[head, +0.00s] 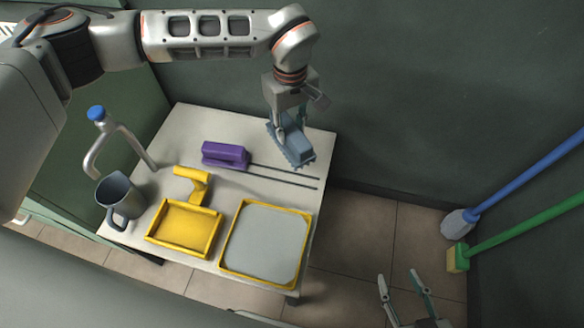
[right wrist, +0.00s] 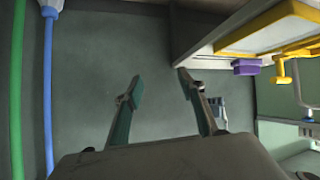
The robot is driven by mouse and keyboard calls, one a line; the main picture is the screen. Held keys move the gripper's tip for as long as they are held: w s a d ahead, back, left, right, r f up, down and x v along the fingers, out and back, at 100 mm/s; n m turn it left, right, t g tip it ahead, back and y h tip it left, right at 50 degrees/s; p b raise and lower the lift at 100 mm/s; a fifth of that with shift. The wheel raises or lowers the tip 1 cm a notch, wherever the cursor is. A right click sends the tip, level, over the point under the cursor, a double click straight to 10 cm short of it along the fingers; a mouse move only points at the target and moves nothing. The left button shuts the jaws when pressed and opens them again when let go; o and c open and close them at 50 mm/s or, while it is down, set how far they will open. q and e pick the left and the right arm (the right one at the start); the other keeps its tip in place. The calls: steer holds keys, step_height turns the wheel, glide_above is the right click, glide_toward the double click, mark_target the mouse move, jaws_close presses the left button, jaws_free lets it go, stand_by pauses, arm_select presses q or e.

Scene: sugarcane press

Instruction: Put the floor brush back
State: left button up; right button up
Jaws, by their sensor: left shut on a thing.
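My left gripper (head: 289,128) is shut on a blue-grey brush (head: 296,149) with a toothed or bristled edge, at the back right corner of the table (head: 190,122). I cannot tell whether the brush touches the table top. My right gripper (head: 403,285) is open and empty, low at the right of the table. Its two fingers also show apart in the right wrist view (right wrist: 160,86). Two long-handled tools lean at the right: one with a blue handle (head: 530,172) and pale head (head: 458,224), one with a green handle (head: 525,224) and yellow head (head: 457,258).
On the table are a purple-handled tool (head: 225,155) with two thin rods, a yellow scoop (head: 185,227), a yellow-rimmed tray (head: 306,240), a grey jug (head: 120,196) and a bent metal tap (head: 126,135). The tiled floor (head: 370,235) between table and long-handled tools is clear.

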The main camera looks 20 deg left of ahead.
arm_select(q)
steer(key=f+b, duration=0.2)
steer(key=f, duration=0.6)
steer(key=f+b, duration=0.2)
steer(key=f, duration=0.6)
steer(key=shift+s, duration=0.2)
steer(key=shift+w+f+b, duration=0.15)
steer(key=shift+f+b, duration=0.2)
steer(key=shift+f, duration=0.3)
steer(key=shift+w+r, duration=0.1)
steer(key=shift+r, duration=0.2)
steer(key=shift+f, duration=0.4)
steer(key=o, duration=1)
arm_select(e)
steer(key=shift+m+t+y, duration=0.4)
steer(key=shift+m+y, duration=0.2)
steer(key=shift+m, duration=0.1)
steer(key=a, duration=0.1)
steer(key=w+a+r, duration=0.1)
steer(key=a, duration=0.1)
steer(key=a+r, duration=0.1)
steer(key=shift+w+a+r, duration=0.15)
steer(key=shift+w+r, duration=0.05)
steer(key=shift+w, duration=0.15)
